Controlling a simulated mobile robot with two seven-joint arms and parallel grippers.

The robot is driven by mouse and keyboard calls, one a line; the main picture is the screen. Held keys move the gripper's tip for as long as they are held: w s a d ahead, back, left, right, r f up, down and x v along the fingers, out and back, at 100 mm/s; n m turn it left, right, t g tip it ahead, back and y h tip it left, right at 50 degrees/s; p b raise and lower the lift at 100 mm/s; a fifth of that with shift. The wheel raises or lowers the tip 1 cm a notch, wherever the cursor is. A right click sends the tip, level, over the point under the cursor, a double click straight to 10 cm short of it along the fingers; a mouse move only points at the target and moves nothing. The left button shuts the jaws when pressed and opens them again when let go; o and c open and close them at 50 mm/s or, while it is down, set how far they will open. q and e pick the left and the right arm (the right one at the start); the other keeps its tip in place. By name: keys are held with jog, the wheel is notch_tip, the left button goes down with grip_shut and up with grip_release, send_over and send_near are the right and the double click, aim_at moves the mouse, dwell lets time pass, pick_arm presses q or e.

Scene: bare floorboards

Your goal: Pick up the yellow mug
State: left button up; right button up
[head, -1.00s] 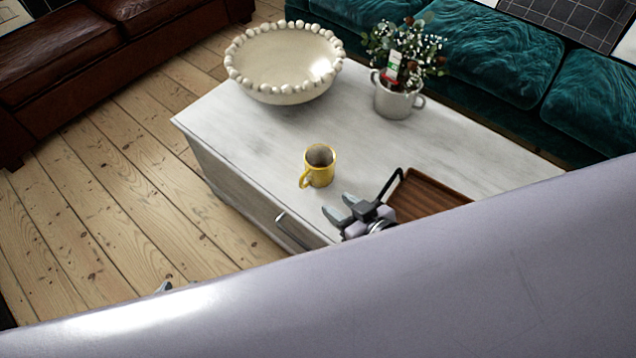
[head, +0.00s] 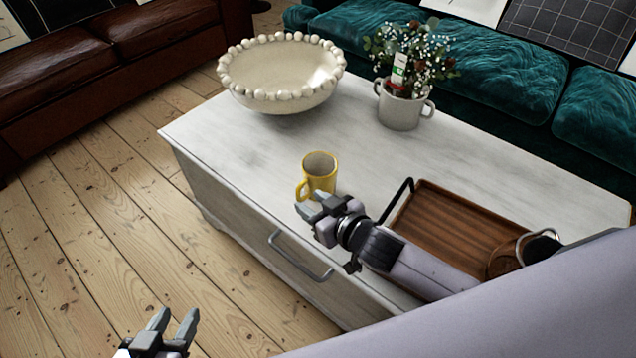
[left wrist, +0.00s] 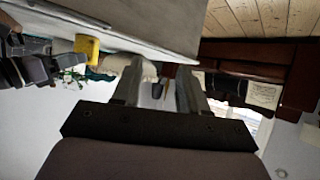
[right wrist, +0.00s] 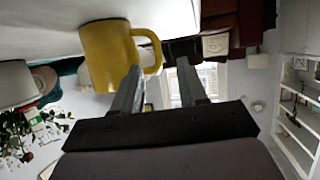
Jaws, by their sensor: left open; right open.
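The yellow mug (head: 319,174) stands upright on the white table (head: 230,145), near its front edge, with its handle toward the lower left. My right gripper (head: 308,203) is open and empty, just in front of the mug on the handle side. In the right wrist view, the mug (right wrist: 110,55) looks close, its handle near the open fingers (right wrist: 158,85); I cannot tell whether they touch. My left gripper (head: 172,325) is open and empty over the floor at the lower left. The mug is small and far off in the left wrist view (left wrist: 87,46).
A wooden tray (head: 440,225) with a black handle lies right of the mug, partly behind my right arm. A beaded bowl (head: 280,75) and a flower pot (head: 403,106) stand farther back. A drawer handle (head: 300,258) sticks out at the table front.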

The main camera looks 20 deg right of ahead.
aim_at(299, 196)
jog(key=shift+f+b+x, duration=0.25)
jog(key=shift+b+x, duration=0.6)
jog(key=shift+x, duration=1.45)
jog(key=shift+s+d, duration=0.1)
jog(key=shift+s, duration=0.05)
jog(key=shift+c, duration=0.2)
jog(key=shift+r, duration=0.15)
grip_shut()
